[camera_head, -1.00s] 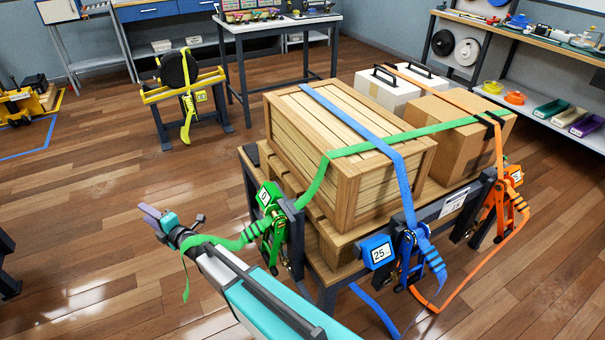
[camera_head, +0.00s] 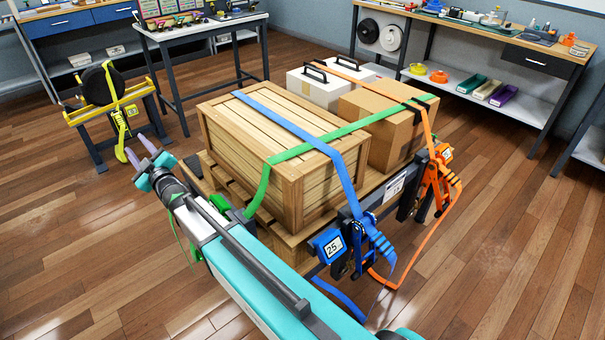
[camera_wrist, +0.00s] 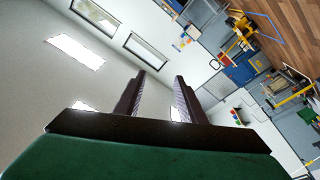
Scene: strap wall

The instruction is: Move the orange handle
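The orange ratchet with its handle (camera_head: 441,172) hangs at the right end of the cart's near side in the head view. An orange strap (camera_head: 426,125) runs up from it over the cardboard box, and a loose orange tail hangs below. My gripper (camera_head: 142,154) is at the left of the head view, in front of the cart's left side and well apart from the orange handle. In the wrist view its two fingers (camera_wrist: 158,97) stand apart with nothing between them. The wrist camera faces the ceiling and far walls, so the orange handle does not show there.
The cart carries a wooden crate (camera_head: 270,150), a cardboard box (camera_head: 385,125) and white cases (camera_head: 318,92). A blue ratchet (camera_head: 362,242) with a 25 label hangs left of the orange one. My arm hides most of the green ratchet. Floor (camera_head: 510,240) right of the cart is clear.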

